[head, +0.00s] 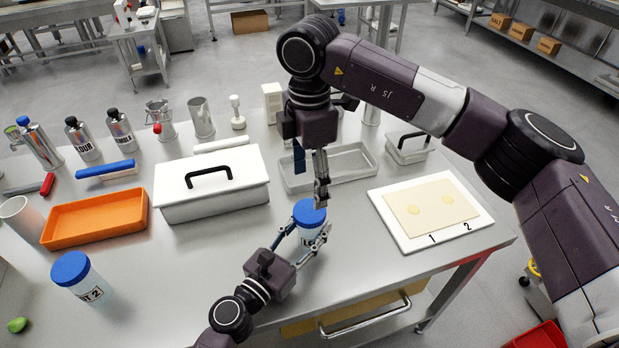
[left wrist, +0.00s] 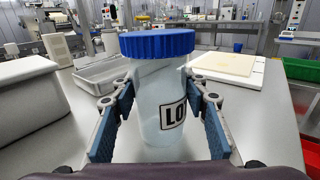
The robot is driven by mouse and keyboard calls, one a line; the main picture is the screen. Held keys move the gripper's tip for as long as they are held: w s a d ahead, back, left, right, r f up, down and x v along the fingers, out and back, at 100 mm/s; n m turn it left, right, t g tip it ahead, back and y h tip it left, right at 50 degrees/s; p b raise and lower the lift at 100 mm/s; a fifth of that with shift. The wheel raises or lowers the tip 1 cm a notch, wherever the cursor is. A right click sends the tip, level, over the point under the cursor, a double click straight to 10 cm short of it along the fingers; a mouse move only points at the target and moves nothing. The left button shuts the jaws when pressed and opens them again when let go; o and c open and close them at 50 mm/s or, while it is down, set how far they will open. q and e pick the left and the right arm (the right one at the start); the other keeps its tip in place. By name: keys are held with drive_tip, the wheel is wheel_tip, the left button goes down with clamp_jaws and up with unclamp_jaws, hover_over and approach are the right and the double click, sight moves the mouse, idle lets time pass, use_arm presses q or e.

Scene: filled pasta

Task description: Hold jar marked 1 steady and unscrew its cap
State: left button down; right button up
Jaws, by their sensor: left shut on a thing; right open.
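A translucent jar with a blue cap (head: 309,212) stands upright near the table's front edge; its label is mostly hidden. In the left wrist view the jar (left wrist: 158,110) shows "LO" on its label, and the cap (left wrist: 157,43) sits on top. My left gripper (head: 304,238) is shut around the jar's body, with its blue pads on both sides. My right gripper (head: 321,196) is open and points down, just above the cap in the head view. It does not show in the left wrist view. The jar's number cannot be read.
A second blue-capped jar (head: 84,279) marked 2 stands at the left. A white lidded box (head: 211,184), an orange tray (head: 95,218) and a metal tray (head: 345,166) lie behind. A white board (head: 398,238) with dough and numbers 1 and 2 lies right.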

sight(310, 210)
drive_tip(key=shift+f+m, duration=0.15)
drive_tip(key=shift+m, duration=0.35)
drive_tip(key=shift+f, duration=3.85)
